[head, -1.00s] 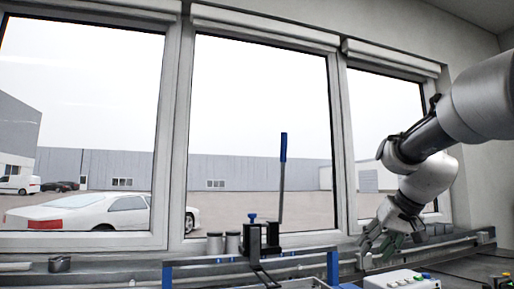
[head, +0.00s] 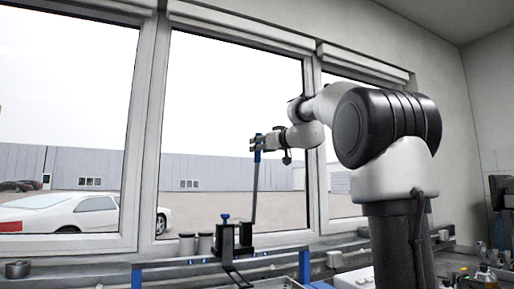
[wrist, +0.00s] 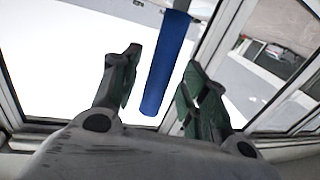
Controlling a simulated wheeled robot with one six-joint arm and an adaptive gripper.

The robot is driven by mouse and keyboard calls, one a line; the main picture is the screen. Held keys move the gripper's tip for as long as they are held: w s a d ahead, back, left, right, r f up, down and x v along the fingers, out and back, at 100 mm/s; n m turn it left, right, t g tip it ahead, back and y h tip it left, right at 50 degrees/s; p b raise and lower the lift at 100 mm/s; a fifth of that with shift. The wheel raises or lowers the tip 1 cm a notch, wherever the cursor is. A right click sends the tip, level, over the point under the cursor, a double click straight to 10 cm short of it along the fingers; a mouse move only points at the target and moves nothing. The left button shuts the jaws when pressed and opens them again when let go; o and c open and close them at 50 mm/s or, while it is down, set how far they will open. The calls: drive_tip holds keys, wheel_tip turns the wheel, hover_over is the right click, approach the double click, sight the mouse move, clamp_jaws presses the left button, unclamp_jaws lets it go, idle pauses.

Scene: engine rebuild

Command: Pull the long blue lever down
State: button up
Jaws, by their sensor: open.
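The long lever (head: 255,190) stands nearly upright from a dark press-like block on the bench in the head view, with a blue grip at its top. My gripper (head: 257,143) is at the height of that blue grip, at the lever's upper end. In the wrist view the blue grip (wrist: 166,65) lies between the two open fingers of my gripper (wrist: 158,90), slightly tilted. Gaps show on both sides of the grip there, so the fingers look apart from it. The grip's end points toward the palm.
The lever's black block (head: 232,240) has a small blue knob on top. Two grey cylinders (head: 196,243) stand to its left. A blue-ended frame (head: 137,277) runs along the bench. Windows (head: 230,110) stand behind the lever.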

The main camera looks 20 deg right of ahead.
drive_tip(key=shift+w+a, duration=0.15)
drive_tip(key=shift+w, duration=0.85)
clamp_jaws()
drive_tip(key=shift+s, duration=0.1)
